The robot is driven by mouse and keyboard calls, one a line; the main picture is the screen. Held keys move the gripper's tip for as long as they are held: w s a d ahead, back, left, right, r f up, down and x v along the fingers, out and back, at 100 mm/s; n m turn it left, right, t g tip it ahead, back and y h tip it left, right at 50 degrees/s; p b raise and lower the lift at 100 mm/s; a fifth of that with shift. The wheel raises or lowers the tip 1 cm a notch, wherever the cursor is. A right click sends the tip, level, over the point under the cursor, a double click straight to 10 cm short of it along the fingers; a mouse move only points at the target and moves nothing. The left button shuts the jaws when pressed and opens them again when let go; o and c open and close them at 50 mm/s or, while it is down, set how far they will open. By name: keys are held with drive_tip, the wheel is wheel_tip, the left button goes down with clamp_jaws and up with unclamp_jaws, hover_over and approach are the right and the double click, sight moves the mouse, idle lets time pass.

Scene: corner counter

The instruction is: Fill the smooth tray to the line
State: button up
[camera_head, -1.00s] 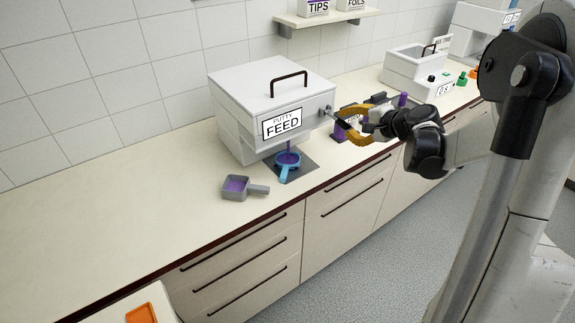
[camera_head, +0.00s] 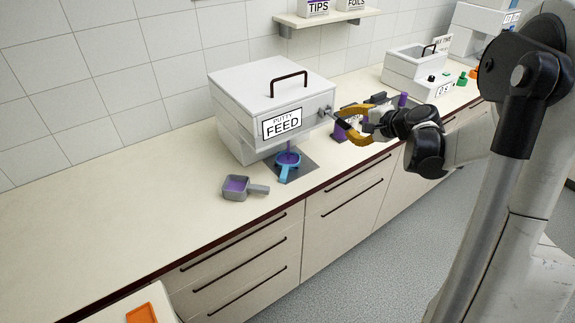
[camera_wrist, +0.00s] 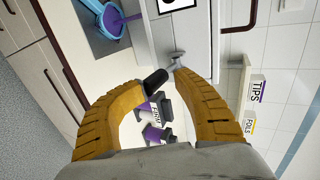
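The white feed machine (camera_head: 240,92) stands on the counter. A blue round tray with a handle (camera_head: 283,172) sits on the dark pad under its spout. A purple putty stream (camera_head: 289,150) runs into it, and purple putty shows inside; the wrist view also shows this tray (camera_wrist: 84,3), cut by the top edge. I cannot make out a line. A grey square tray with a handle (camera_head: 258,189) stands to the left with purple putty in it. My gripper (camera_wrist: 162,78) has its fingers apart around the machine's black-ended lever (camera_wrist: 156,77), one fingertip close to its black end.
Dark and purple items (camera_wrist: 155,133) stand on the counter beyond my gripper. A second white machine (camera_head: 415,70) is farther right. An orange tray (camera_head: 142,314) lies at the bottom left. The counter left of the grey tray is clear.

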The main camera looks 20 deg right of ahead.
drive_tip(key=shift+r, duration=0.1)
idle(0.4)
drive_tip(key=shift+w+a+r+p, duration=0.15)
drive_tip(key=shift+w+r+p, duration=0.2)
drive_tip(key=shift+r+p, duration=0.25)
drive_tip(key=shift+w+a+r+p, duration=0.1)
drive_tip(key=shift+w+r+p, duration=0.25)
drive_tip(key=shift+r, duration=0.45)
drive_tip(key=shift+w+a+r+p, duration=0.15)
drive_tip(key=shift+w+r+p, duration=0.15)
drive_tip(key=shift+r+p, duration=0.3)
drive_tip(key=shift+f+b, duration=0.1)
drive_tip(key=shift+b, duration=0.2)
drive_tip(key=shift+f, duration=0.4)
drive_tip(key=p+v, duration=0.2)
drive_tip(key=v, duration=0.6)
drive_tip(key=shift+s+r, duration=0.1)
